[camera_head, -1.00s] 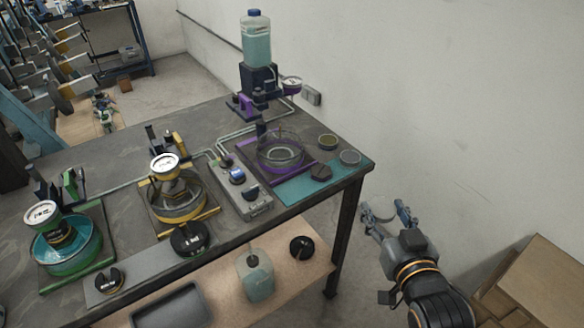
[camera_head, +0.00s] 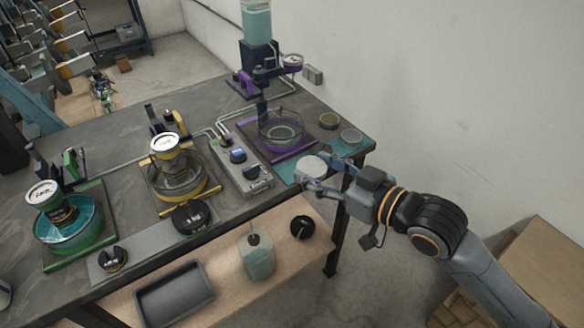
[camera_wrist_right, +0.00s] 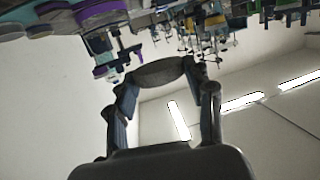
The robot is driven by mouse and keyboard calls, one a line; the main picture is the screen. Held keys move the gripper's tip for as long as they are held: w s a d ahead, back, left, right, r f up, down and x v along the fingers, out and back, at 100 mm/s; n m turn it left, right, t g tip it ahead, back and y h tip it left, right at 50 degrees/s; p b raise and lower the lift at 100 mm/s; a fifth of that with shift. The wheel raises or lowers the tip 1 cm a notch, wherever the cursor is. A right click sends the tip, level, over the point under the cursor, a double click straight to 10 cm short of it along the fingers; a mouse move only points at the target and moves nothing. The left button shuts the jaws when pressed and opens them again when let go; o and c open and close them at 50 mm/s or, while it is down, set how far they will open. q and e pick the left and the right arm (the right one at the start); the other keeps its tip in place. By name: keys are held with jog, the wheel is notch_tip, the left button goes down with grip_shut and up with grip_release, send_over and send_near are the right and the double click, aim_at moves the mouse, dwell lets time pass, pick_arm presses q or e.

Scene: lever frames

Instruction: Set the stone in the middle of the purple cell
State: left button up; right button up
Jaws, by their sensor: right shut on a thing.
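The stone (camera_head: 312,166) is a flat round disc that looks pale grey in the head view. My right gripper (camera_head: 315,178) is shut on it near the front right of the bench, over the teal mat. In the right wrist view the stone (camera_wrist_right: 156,73) is a dark disc between the fingertips of my right gripper (camera_wrist_right: 158,82). I cannot tell how far it is above the mat. The purple cell (camera_head: 280,130) is a clear round dish in a purple frame, behind and left of the stone. Its middle shows a pale ring. My left gripper is not in view.
A bottle stand (camera_head: 262,72) rises behind the purple cell. The teal mat (camera_head: 287,172) is otherwise clear.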

jog(key=w+a+f, duration=0.1)
jog(key=w+f, duration=0.1)
jog(key=w, duration=0.2)
jog(key=w+a+f, duration=0.1)
jog(key=w+f, duration=0.2)
jog(key=w, duration=0.1)
jog(key=w+a+f, duration=0.1)
jog(key=w+f, duration=0.2)
jog(key=w, duration=0.1)
jog(key=shift+a+f+p, duration=0.1)
jog(key=shift+a+p, duration=0.2)
jog(key=shift+a, duration=0.05)
jog(key=shift+w+a+f, duration=0.15)
jog(key=shift+w+f, duration=0.25)
jog(key=shift+f, duration=0.15)
jog(key=f, duration=0.3)
jog(key=shift+w+f, duration=0.15)
jog(key=shift+w, duration=0.2)
jog(key=shift+a, duration=0.1)
jog(key=shift+f+b, duration=0.2)
jog(key=shift+b, duration=0.1)
jog(key=o, duration=1.2)
